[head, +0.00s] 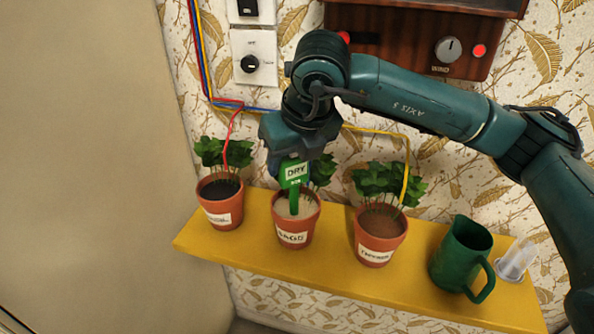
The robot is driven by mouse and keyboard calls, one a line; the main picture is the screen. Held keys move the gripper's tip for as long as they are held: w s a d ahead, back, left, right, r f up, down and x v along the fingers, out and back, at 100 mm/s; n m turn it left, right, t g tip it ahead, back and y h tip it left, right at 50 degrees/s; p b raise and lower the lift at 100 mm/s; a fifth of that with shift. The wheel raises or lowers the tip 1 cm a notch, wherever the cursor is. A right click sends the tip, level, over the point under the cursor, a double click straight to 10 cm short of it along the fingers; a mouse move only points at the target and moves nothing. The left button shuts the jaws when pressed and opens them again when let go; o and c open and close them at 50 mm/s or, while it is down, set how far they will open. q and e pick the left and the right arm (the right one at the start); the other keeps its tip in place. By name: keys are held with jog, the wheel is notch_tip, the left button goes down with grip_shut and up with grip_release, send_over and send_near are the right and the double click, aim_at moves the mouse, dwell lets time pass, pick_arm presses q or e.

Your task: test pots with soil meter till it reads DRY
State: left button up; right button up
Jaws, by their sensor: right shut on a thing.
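My right gripper (287,152) is shut on the green soil meter (294,181), above the middle pot (293,231), labelled SAGE. The meter's display reads DRY. Its lower end reaches down to the pale soil (301,206); whether the tip is in the soil I cannot tell. The left pot (220,210) has dark soil and a leafy plant. The right pot (379,240) has brown soil and a leafy plant. Both have white labels too small to read surely. The middle pot's plant is partly hidden by the gripper. My left gripper is out of view.
The pots stand on a yellow shelf (330,273). Red and yellow wires run down to the outer pots. A wooden panel (410,45) with a WIND knob hangs above.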

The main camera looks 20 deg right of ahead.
jog(key=shift+r, duration=0.35)
jog(key=shift+r+p, duration=2.8)
jog(key=shift+r, duration=2.4)
